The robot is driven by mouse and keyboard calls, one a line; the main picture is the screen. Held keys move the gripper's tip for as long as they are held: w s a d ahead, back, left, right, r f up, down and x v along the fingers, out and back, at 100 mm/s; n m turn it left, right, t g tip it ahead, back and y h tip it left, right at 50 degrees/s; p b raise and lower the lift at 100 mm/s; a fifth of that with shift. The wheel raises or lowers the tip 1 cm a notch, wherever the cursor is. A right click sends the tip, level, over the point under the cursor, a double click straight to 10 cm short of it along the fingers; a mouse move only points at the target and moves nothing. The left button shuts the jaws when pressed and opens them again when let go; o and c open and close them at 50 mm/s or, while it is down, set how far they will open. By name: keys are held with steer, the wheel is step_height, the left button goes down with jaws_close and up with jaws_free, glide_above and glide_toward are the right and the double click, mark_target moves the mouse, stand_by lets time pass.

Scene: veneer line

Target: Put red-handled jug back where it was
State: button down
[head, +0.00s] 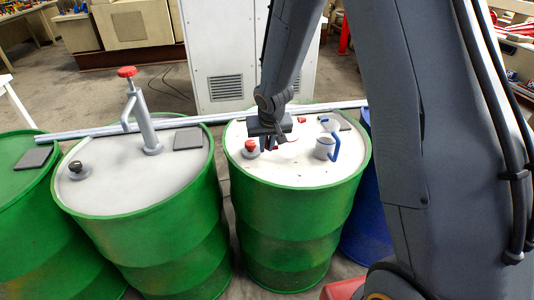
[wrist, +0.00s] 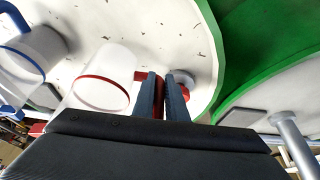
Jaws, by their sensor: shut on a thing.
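The red-handled jug (wrist: 104,72) is white with a red rim and shows in the wrist view, left of my fingers. My gripper (wrist: 164,92) is shut on its red handle (wrist: 158,102). In the head view my gripper (head: 278,143) is over the white-topped green drum (head: 300,178). There the arm and the pale lid make the jug hard to pick out. I cannot tell whether it touches the lid.
A blue-handled jug (head: 323,149) stands on the same lid, to the right. A red-topped fitting (head: 250,149) is at the left. Another green drum with a grey hand pump (head: 148,130) stands left. A metal rail (head: 105,126) runs behind the drums.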

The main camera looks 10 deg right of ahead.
mark_target(267, 151)
steer(key=shift+f+b, duration=0.8)
steer(key=shift+f, duration=0.6)
steer(key=shift+f, duration=0.1)
steer(key=c, duration=1.8)
jaws_free()
steer(key=shift+o, duration=0.2)
steer(key=p+v, duration=0.2)
steer(key=v, duration=0.8)
steer(key=s+d+r+g, duration=0.1)
steer(key=s+d, duration=0.2)
steer(key=s, duration=0.7)
steer(key=s+d+r+g, duration=0.1)
steer(key=s+d+r, duration=0.1)
steer(key=s, duration=0.8)
steer(key=shift+s+d+g+b, duration=0.2)
steer(key=shift+d+g+b, duration=0.1)
steer(key=shift+d+b, duration=0.1)
